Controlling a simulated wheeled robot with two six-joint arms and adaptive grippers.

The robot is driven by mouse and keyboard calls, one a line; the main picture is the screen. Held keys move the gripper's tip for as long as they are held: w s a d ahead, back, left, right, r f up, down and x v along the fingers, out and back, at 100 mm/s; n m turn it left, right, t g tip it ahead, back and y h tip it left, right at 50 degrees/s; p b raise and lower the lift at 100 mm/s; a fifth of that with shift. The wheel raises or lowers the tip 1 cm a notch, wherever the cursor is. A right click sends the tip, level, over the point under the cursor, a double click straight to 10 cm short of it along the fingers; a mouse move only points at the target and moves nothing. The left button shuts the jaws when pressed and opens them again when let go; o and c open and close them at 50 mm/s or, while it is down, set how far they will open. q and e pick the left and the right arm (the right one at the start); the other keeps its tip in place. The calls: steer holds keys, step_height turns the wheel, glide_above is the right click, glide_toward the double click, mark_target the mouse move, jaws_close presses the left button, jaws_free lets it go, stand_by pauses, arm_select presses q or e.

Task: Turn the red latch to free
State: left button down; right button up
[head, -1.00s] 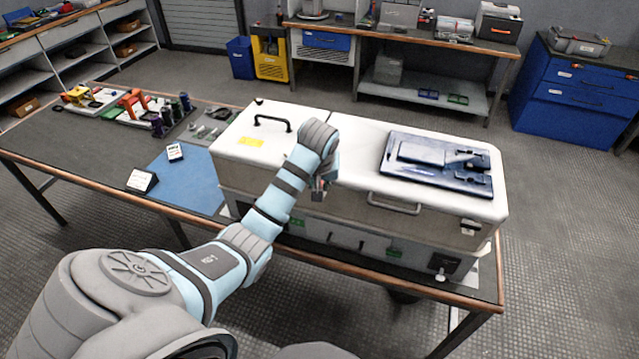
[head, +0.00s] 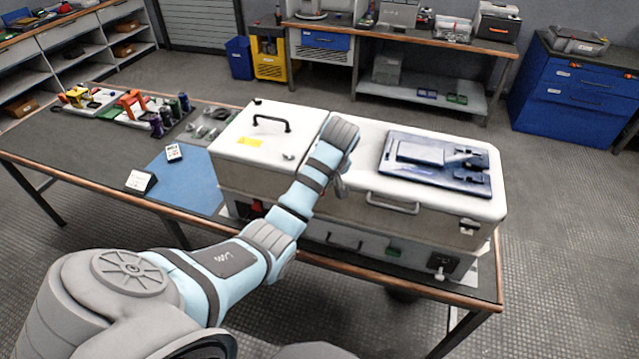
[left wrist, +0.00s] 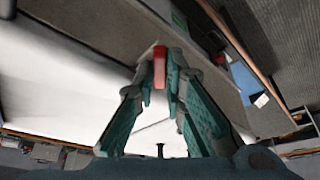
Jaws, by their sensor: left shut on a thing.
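The red latch (left wrist: 159,66) shows between the fingertips of my left gripper (left wrist: 160,80) in the left wrist view. The fingers are closed on it from both sides, and only part of it is visible. In the head view my left gripper (head: 340,187) is at the upper front of the white cabinet (head: 262,171), just left of the front lid handle. My arm hides the latch there. My right gripper is in neither view.
A dark blue panel (head: 433,158) lies on the right lid. A black handle (head: 271,122) stands on the left lid. A red part (head: 254,208) shows low on the cabinet's left front. A blue mat (head: 187,180) lies left of the cabinet.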

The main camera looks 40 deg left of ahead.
arm_select(q)
steer(key=n+g, duration=0.1)
steer(key=n, duration=0.3)
steer(key=shift+w+n+g, duration=0.2)
steer(key=shift+n+g, duration=0.1)
steer(key=shift+g, duration=0.1)
steer(key=n, duration=0.2)
steer(key=n+g, duration=0.1)
steer(key=n, duration=0.1)
steer(key=shift+w+g, duration=0.15)
steer(key=shift+g, duration=0.15)
steer(key=shift+b, duration=0.3)
steer(key=c, duration=1.7)
jaws_free()
steer(key=shift+o, duration=0.2)
